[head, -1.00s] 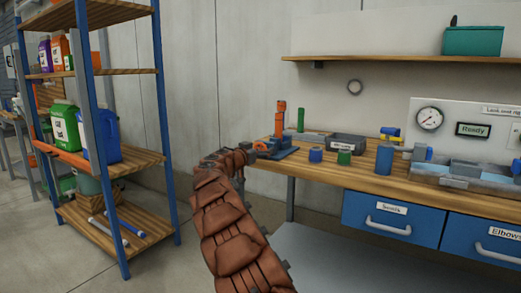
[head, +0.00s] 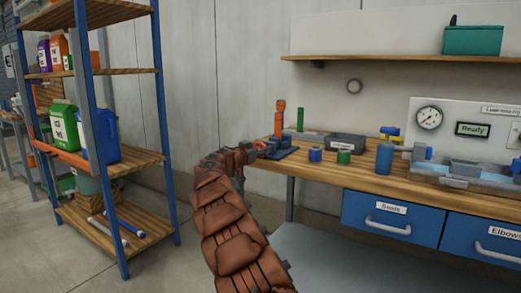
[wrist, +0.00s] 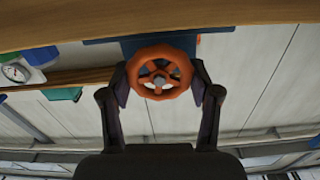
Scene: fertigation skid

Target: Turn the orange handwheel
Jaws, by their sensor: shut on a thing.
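The orange handwheel (wrist: 181,69) is a round spoked wheel with a grey hub, in the upper middle of the wrist view. My gripper (wrist: 160,79) has one dark finger on each side of the rim and is shut on it. In the head view my gripper (head: 257,149) is small and partly hidden at the left end of the workbench (head: 310,170). There it meets a blue-based fixture (head: 284,154) with an upright orange part (head: 280,118). The wheel is mostly hidden there.
Blue and green cylinders (head: 316,155) and a grey bin (head: 346,143) stand to the right on the bench. A gauge panel (head: 455,118) is at far right. A blue-framed shelf (head: 160,90) with jugs stands left of my arm.

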